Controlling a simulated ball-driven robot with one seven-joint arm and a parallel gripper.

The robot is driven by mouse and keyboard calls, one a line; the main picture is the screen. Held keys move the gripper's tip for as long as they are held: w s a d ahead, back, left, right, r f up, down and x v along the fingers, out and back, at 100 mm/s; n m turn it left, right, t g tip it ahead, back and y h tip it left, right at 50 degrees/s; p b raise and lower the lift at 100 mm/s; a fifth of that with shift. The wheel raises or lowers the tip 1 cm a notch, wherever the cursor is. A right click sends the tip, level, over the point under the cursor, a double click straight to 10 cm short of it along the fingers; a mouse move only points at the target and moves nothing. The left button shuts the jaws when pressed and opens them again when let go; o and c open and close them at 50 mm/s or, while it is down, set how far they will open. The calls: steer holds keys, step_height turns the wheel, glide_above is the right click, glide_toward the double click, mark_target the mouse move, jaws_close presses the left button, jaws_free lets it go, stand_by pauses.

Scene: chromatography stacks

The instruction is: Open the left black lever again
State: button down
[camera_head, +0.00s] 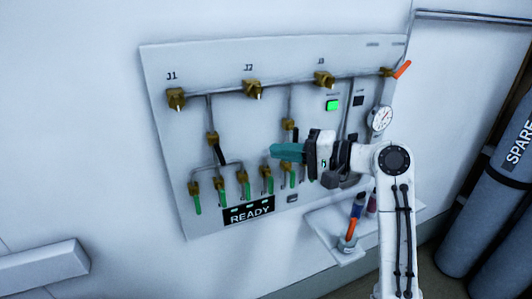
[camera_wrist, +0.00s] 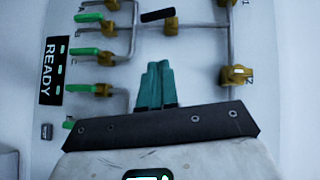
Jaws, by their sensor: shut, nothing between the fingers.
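The left black lever (camera_head: 220,155) sits on a brass valve (camera_head: 212,138) in the branch pipe between J1 and J2. In the wrist view the lever (camera_wrist: 158,15) is at the top, lying beside its valve (camera_wrist: 171,26), slightly slanted and nearly in line with the branch pipe. My gripper (camera_head: 287,152) is in front of the panel, to the right of this lever and apart from it. Its teal fingers (camera_wrist: 155,85) are closed together with nothing between them. In the head view the gripper partly hides the right branch valve area.
Green levers (camera_head: 243,191) hang in a row below, above the READY sign (camera_head: 248,213). J2 fitting (camera_head: 253,89) is on the upper pipe. A gauge (camera_head: 380,118) and orange lever (camera_head: 403,69) are at right. Grey cylinders (camera_head: 485,210) stand far right.

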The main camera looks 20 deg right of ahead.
steer(key=shift+v, duration=1.55)
